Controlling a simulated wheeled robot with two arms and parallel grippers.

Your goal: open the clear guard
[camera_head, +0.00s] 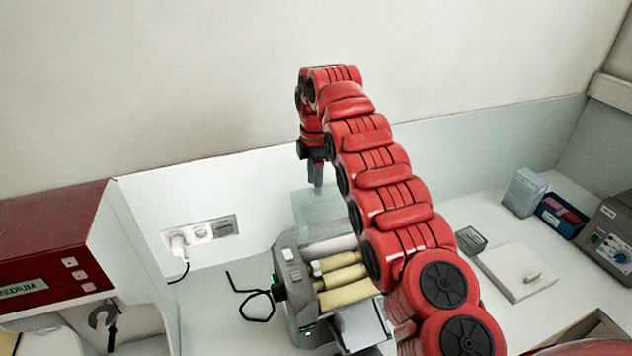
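The mill (292,272) stands on the white bench, grey, with several cream rollers (343,275) showing. The clear guard (312,210) shows as a pale see-through panel that rises above the back of the rollers. Its right part is hidden behind my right arm. My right arm arches up from the lower right, and its gripper (316,182) points down at the top of the guard. The fingers overlap the panel in the picture; I cannot tell whether they touch it, or whether they are open or shut. My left gripper is not in view.
A red-fronted box (50,240) is at the left. A black cable (258,305) lies left of the mill, below a wall socket (200,233).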

